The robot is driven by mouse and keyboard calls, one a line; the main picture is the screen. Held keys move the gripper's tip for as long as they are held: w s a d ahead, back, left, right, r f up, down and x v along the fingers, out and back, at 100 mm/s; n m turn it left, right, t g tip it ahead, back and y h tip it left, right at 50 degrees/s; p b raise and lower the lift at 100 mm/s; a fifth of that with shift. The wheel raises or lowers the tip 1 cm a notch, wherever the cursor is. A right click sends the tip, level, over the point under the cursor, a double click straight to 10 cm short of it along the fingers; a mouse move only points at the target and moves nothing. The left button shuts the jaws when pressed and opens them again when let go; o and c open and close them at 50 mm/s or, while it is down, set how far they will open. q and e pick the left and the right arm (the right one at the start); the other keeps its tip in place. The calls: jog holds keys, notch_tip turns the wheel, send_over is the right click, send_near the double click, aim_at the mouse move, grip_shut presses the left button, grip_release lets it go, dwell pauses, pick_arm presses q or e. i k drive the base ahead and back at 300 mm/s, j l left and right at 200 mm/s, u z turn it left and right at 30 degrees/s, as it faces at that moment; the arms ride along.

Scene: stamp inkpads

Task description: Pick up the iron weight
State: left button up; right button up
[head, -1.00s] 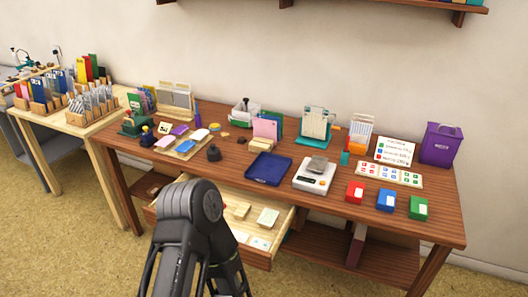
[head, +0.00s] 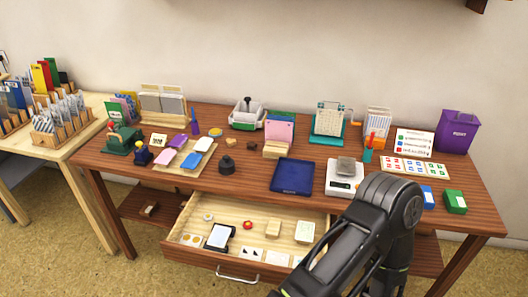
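The iron weight appears to be the small dark, knobbed piece (head: 226,165) standing upright on the brown desk (head: 130,172). It is left of the navy tray (head: 292,177) and behind the open drawer. Nothing of mine touches it. One of my dark arms rises from the bottom right, its bent joint in front of the desk's right part. Neither gripper shows in the head view.
The open drawer (head: 240,270) juts out below the desk front, holding cards and small pieces. A scale (head: 345,178) stands right of the tray. A wooden tray of coloured inkpads (head: 168,168) lies left of the weight.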

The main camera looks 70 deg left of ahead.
aim_at(227, 167)
jog(key=k+j+z, duration=0.35)
jog(key=k+j, duration=0.6)
jog(key=j, duration=0.25)
jog(key=k+j+z, duration=0.35)
jog(key=k+j, duration=0.55)
jog(key=k, duration=0.15)
jog(key=k+j, duration=0.35)
jog(key=k, duration=0.05)
